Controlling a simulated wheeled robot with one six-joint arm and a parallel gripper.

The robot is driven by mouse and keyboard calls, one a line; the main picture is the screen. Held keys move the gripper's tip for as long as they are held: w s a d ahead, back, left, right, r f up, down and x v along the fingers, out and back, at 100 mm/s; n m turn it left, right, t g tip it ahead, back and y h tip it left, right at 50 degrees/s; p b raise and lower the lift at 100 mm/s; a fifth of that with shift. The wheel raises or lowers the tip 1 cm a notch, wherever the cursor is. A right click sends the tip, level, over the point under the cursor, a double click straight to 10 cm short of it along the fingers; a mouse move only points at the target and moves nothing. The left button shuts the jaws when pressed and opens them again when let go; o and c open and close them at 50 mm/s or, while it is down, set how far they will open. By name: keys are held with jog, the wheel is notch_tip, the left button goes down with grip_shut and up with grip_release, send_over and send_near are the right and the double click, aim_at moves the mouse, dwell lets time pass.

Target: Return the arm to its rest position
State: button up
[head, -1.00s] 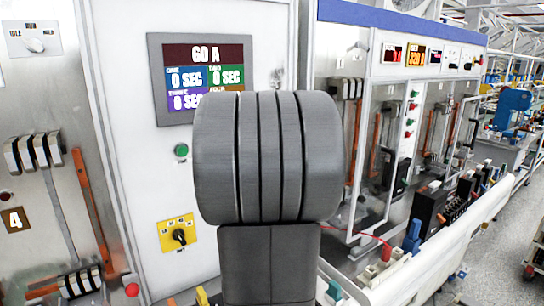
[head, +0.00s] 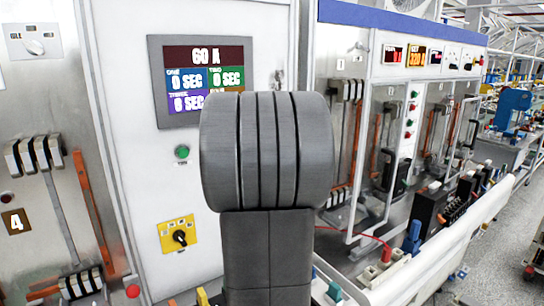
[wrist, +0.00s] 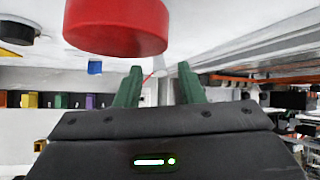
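My grey arm links stand in the middle of the head view and cover part of the test panel (head: 130,110). My gripper is hidden in the head view. In the wrist view my gripper (wrist: 158,75) has two green fingers set apart, with nothing seen held between them. A large red round button (wrist: 115,25) is close to the camera, above and a little left of the fingers; I cannot tell whether anything touches it.
A screen (head: 205,80) reads 60 A. Below it are a green button (head: 182,152) and a yellow rotary switch (head: 178,234). A small red button (head: 132,290) is at lower left. Benches with breakers (head: 430,210) run along the right. Grey floor (head: 500,260) shows at far right.

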jog(key=b+v, duration=0.2)
jog(key=v, duration=1)
jog(key=w+a+f+t+y+p, duration=0.1)
jog(key=w+f+t+y+p, duration=0.1)
jog(key=w+f, duration=0.6)
notch_tip(320, 180, down, 4)
jog(key=shift+a+r+m+t+p, duration=0.15)
jog(key=shift+m+t+p, duration=0.15)
jog(key=shift+t, duration=0.4)
jog(key=shift+s+f+t+y+b, duration=0.1)
jog(key=shift+f+t+y+b, duration=0.3)
jog(key=shift+f+t, duration=0.55)
jog(key=shift+m+t, duration=0.3)
jog(key=shift+t, duration=0.05)
jog(key=f+t+y+b, duration=0.1)
jog(key=t+b, duration=0.1)
jog(key=b, duration=0.4)
jog(key=shift+f+t, duration=0.25)
jog(key=shift+t, duration=0.05)
jog(key=shift+r+m, duration=0.15)
jog(key=shift+m, duration=0.15)
